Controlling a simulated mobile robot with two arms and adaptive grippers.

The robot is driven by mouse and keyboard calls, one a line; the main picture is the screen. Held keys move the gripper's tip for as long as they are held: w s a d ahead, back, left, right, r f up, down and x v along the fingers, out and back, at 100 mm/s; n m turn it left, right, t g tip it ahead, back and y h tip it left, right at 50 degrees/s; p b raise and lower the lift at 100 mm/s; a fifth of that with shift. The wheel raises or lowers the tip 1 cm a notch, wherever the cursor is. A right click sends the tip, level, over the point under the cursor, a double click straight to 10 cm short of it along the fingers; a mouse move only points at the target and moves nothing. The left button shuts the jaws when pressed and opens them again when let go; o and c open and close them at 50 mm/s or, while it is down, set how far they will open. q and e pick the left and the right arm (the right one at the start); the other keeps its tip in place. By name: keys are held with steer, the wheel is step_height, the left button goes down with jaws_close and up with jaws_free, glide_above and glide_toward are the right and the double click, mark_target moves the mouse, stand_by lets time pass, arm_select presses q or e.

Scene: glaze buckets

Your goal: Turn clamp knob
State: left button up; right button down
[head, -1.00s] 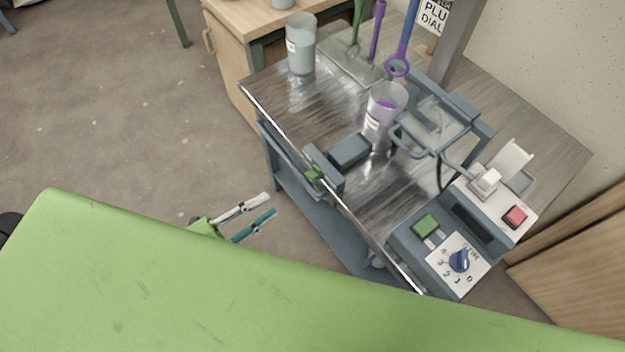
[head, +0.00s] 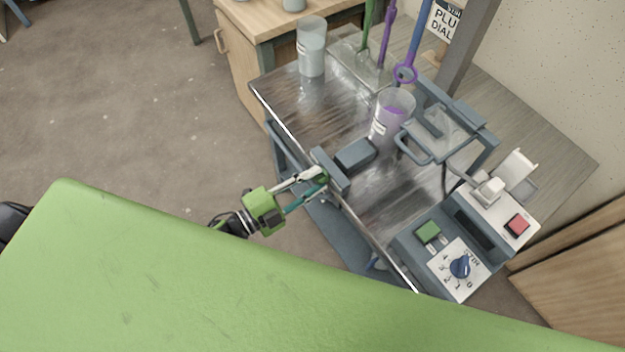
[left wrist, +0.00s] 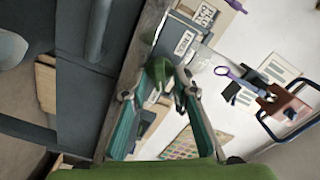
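The clamp (head: 331,168) sits on the front edge of the metal-topped table, with a dark block behind it. Its small green knob is mostly hidden by my fingertips in the head view; in the left wrist view the green knob (left wrist: 158,73) shows between and just beyond the fingers. My left gripper (head: 322,178) reaches in from the left, its tips at the knob. The left wrist view shows its fingers (left wrist: 157,88) spread apart, one on each side of the knob; contact cannot be told. My right gripper is not in view.
A cup with purple content (head: 391,118) stands behind the clamp, under a framed stand (head: 440,135). A clear container (head: 312,50) is at the far left corner. A control box with a blue dial (head: 460,267) is at right. Open floor lies left of the table.

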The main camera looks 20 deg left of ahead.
arm_select(q)
steer(key=shift+c, duration=0.2)
steer(key=c, duration=0.6)
jaws_close()
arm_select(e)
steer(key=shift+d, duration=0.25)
